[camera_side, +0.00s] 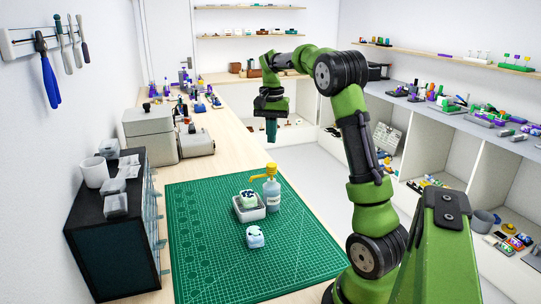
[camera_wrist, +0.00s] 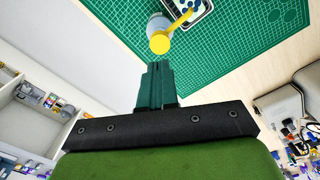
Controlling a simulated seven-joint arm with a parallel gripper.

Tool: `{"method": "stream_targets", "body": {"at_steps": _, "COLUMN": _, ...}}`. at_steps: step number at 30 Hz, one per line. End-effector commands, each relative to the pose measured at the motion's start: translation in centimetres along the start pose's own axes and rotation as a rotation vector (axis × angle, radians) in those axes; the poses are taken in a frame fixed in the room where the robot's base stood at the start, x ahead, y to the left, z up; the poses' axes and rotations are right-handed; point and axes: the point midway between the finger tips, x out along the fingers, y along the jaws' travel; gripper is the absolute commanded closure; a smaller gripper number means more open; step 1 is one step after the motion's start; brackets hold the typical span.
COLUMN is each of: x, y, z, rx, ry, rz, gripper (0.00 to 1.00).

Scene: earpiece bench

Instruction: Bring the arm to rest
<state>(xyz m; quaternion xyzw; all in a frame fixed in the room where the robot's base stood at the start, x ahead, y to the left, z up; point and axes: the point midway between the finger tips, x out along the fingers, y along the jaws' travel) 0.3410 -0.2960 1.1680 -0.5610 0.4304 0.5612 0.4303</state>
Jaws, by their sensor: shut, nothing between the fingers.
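A black cabinet (camera_side: 112,250) and grey boxes (camera_side: 150,135) stand left.

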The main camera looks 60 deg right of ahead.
Motion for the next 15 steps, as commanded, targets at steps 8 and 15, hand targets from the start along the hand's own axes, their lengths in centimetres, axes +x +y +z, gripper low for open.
{"method": "stream_targets", "body": {"at_steps": 8, "x": -0.4, "y": 0.0, "z": 0.0, "rx": -0.001, "ry": 0.000, "rz": 0.000, "gripper": 1.00}}
{"method": "stream_targets", "body": {"at_steps": 15, "x": 0.9, "y": 0.0, "z": -0.2, "rx": -0.039, "ry": 0.018, "rz": -0.006, "gripper": 1.00}}
